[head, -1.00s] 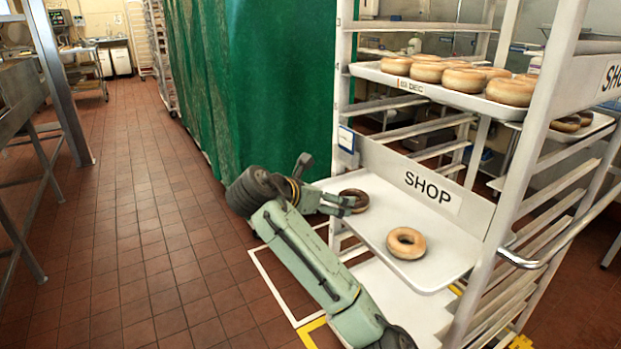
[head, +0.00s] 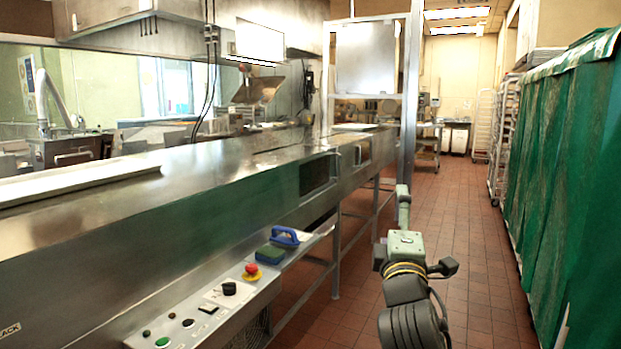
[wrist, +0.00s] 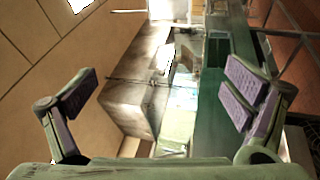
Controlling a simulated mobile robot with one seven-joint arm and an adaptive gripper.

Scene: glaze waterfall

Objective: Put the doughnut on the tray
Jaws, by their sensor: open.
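My gripper (wrist: 165,92) is open in the wrist view, with its two purple-grey finger pads wide apart and nothing between them. In the head view my arm stands over the aisle to the right of the steel machine. No doughnut shows in either present view. A long pale tray-like piece (head: 80,183) lies on top of the steel machine at the left of the head view; I cannot tell whether it is the task's tray.
The long steel machine (head: 225,190) fills the left, with a control panel (head: 205,312), a red button (head: 251,268) and a blue-handled brush (head: 287,236) at its near side. A green curtain (head: 563,180) lines the right. The tiled aisle (head: 480,220) between is clear.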

